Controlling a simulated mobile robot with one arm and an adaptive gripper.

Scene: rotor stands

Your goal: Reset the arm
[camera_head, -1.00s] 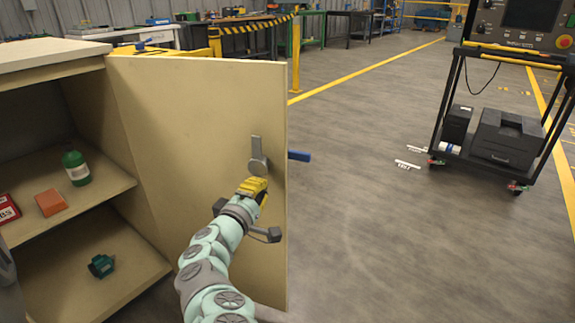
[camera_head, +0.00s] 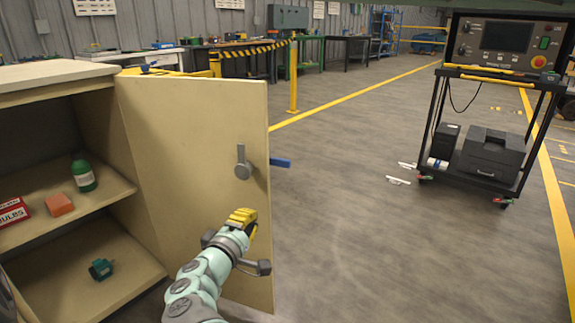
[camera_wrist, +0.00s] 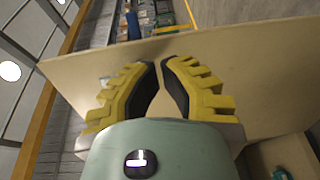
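My gripper (camera_head: 241,218) is below the grey latch handle (camera_head: 242,163) on the open cabinet door (camera_head: 205,130) and apart from it. The wrist view shows the yellow fingers (camera_wrist: 159,62) with a narrow gap between their tips and nothing held. The door's flat panel fills the space behind them in that view. The cabinet (camera_head: 58,72) stands open at the left, its door swung out to the right. A blue lever (camera_head: 280,162) sticks out past the door's free edge.
Cabinet shelves hold a green bottle (camera_head: 83,173), an orange block (camera_head: 60,204), a red box (camera_head: 13,212) and a small teal item (camera_head: 101,269). A black cart (camera_head: 478,178) with a control panel (camera_head: 507,42) stands at the right. The floor (camera_head: 340,220) between is clear.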

